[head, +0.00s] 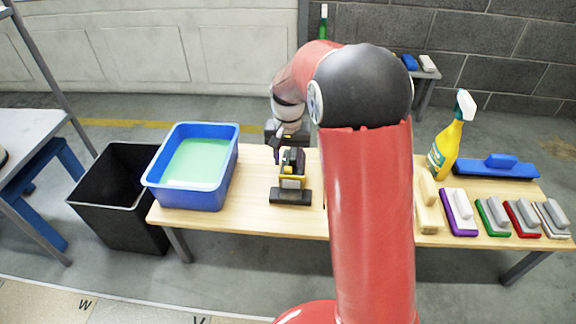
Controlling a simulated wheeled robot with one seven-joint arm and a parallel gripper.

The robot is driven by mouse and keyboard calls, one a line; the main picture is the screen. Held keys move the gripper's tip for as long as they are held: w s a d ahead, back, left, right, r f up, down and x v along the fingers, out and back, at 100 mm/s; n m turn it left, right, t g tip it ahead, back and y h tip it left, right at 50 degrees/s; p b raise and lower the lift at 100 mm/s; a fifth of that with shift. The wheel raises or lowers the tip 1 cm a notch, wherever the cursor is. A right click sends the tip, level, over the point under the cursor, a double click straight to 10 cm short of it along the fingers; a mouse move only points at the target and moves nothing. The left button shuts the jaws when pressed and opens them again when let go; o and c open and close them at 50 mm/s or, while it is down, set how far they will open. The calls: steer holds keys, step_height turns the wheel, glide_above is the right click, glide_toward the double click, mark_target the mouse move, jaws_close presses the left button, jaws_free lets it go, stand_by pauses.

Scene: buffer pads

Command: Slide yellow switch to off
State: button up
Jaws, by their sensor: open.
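A black and yellow power tool (291,184) stands on the wooden table, left of my red arm. Its black base (290,197) is toward the front and a yellow band shows on its body. Its yellow switch cannot be made out at this size. My gripper (279,153) is open at the back of the tool, by its upper part. Whether the fingers touch the tool cannot be told.
A blue tub (230,170) with green liquid stands left on the table (255,215), beside a black bin (90,205) on the floor. Right are a yellow spray bottle (446,146), a blue-handled pad (495,167) and several small pads. My arm hides the middle.

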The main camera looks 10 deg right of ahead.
mark_target(288, 170)
steer(key=shift+f, duration=1.2)
jaws_close()
